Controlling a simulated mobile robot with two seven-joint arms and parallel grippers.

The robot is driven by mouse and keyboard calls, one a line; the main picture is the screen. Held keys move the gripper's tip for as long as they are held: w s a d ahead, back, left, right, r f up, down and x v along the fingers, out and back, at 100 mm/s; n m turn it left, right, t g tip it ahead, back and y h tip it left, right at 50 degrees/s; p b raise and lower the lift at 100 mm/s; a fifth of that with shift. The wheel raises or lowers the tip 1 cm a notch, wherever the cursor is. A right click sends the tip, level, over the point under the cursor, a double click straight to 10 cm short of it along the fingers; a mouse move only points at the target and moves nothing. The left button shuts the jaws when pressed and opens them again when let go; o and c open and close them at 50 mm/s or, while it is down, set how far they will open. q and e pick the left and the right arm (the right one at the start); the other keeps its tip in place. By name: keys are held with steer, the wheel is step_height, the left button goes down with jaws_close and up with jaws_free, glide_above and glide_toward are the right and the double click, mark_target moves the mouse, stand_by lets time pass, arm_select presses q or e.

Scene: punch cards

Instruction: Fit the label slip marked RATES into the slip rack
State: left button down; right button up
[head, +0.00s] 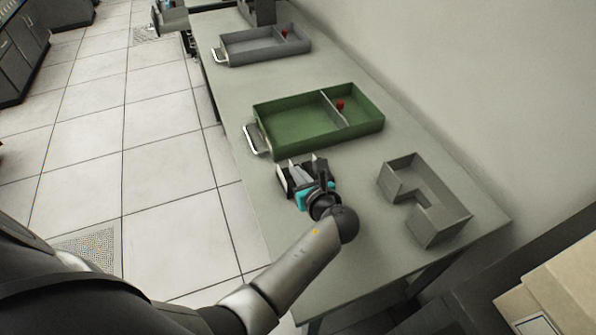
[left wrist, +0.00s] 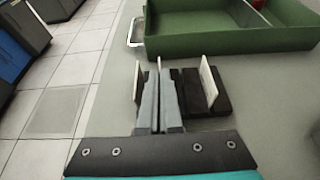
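The slip rack (left wrist: 191,80) is a low black block on the table, just beyond my left gripper; it also shows in the head view (head: 313,162). A pale slip (left wrist: 209,84) stands upright at its right side, and another pale slip (left wrist: 138,82) stands at the left. My left gripper (left wrist: 160,84) has its grey fingers nearly together over the rack, with a thin pale slip edge (left wrist: 159,63) between them. In the head view the left gripper (head: 299,175) hides part of the rack. No lettering is legible, so I cannot tell which slip reads RATES. My right gripper is not in view.
A green divided tray (head: 290,125) with a red knob (head: 340,104) lies just beyond the rack. A grey tray (head: 262,46) lies farther back. An angular grey open bin (head: 443,222) stands to the right. Bare tabletop (head: 365,265) lies in front.

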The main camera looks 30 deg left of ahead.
arm_select(q)
steer(key=c, duration=1)
jaws_free()
steer(key=p+v, duration=0.1)
steer(key=v, duration=0.6)
steer(key=shift+s+d+r, duration=0.1)
steer(key=shift+s+d, duration=0.1)
